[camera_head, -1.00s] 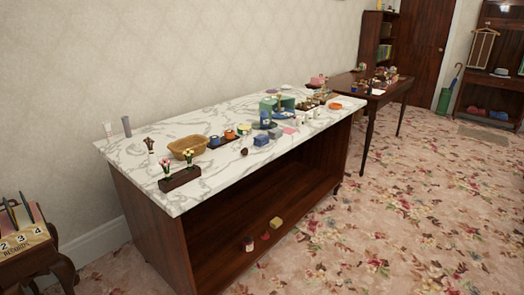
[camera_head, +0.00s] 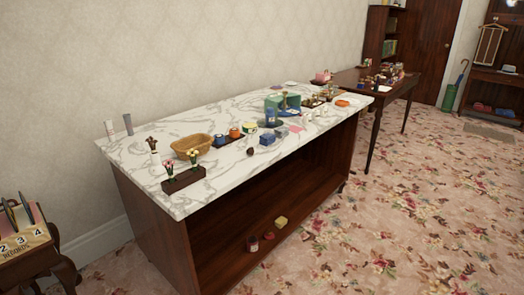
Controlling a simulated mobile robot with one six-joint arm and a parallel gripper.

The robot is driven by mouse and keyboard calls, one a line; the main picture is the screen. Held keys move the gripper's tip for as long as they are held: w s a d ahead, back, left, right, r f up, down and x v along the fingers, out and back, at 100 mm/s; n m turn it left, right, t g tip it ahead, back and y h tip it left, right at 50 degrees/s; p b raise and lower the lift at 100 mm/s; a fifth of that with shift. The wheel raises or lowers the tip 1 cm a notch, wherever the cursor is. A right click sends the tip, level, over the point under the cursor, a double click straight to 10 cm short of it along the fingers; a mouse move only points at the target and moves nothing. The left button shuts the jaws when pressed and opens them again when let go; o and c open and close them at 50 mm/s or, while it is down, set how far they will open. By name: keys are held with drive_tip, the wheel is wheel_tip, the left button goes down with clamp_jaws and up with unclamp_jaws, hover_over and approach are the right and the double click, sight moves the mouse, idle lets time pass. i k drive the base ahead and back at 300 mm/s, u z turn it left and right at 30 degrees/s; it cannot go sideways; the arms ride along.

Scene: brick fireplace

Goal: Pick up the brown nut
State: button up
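A small dark brown round thing, which looks like the brown nut (camera_head: 250,152), lies on the marble counter top (camera_head: 225,178) near its front edge. My gripper is not in view.
A wicker basket (camera_head: 191,146), a flower planter (camera_head: 184,180), a tray with blue and orange pots (camera_head: 234,133) and a green case (camera_head: 282,103) stand on the counter. Open carpet (camera_head: 400,215) lies right of the counter.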

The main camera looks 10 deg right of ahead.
sight(250, 151)
drive_tip(key=u, duration=0.4)
drive_tip(key=k, duration=0.85)
drive_tip(key=u, duration=1.25)
drive_tip(key=k, duration=0.6)
drive_tip(key=z, duration=0.15)
drive_tip(key=i, duration=1.6)
drive_tip(key=u, duration=0.2)
